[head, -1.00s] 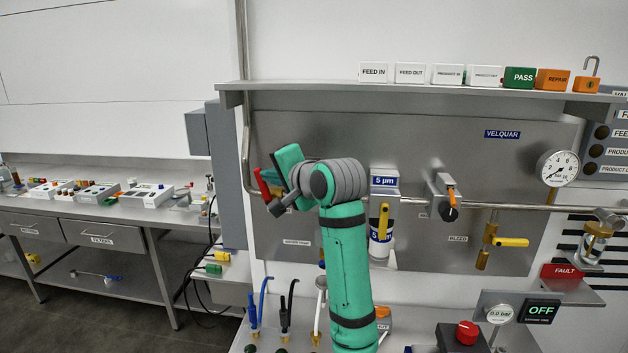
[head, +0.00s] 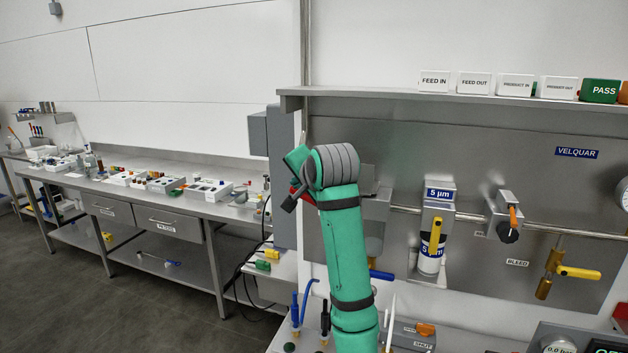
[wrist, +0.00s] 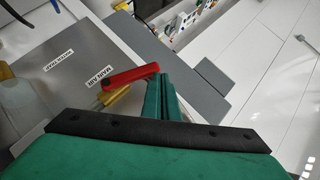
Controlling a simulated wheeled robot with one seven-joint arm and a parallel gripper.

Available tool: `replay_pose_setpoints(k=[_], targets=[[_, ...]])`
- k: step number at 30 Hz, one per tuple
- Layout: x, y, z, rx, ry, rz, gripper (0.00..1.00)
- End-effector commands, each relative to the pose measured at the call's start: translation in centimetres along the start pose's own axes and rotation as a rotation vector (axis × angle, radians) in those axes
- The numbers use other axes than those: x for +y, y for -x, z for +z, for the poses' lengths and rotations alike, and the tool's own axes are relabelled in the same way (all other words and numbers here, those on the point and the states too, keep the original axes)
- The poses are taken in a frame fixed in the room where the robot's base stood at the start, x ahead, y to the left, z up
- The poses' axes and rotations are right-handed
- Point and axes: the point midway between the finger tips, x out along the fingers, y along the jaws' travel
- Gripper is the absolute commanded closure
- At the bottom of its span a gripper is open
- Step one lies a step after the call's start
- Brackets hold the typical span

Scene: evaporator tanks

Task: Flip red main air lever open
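The red main air lever (wrist: 130,77) sits on a brass valve (wrist: 115,95) beside the MAIN AIR label in the wrist view. My gripper (wrist: 161,78) has its two green fingers close together, with no clear gap between them. The fingertips are at the lever's right end; I cannot tell whether they touch it. In the head view my gripper (head: 297,158) is at the panel's left edge. Only a small part of the red lever (head: 308,197) shows there, beside and below the gripper. My arm hides the rest of the lever and the valve.
A grey steel panel (head: 400,150) carries a filter (head: 431,248), a pipe and a yellow bleed lever (head: 578,272). A shelf (head: 400,95) juts out above. A grey box (head: 281,150) stands left of the panel. Floor is free at the lower left.

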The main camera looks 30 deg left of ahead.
Motion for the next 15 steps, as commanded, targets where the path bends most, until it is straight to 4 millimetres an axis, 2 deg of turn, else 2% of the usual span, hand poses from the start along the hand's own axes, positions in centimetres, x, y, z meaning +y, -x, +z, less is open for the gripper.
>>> replay_pose_setpoints(k=[4,15], targets=[[-0.05,-0.81,0.92,-0.003,0.001,-0.002,1.0],[-0.16,-0.52,0.52,0.001,0.0,-0.001,1.0]])
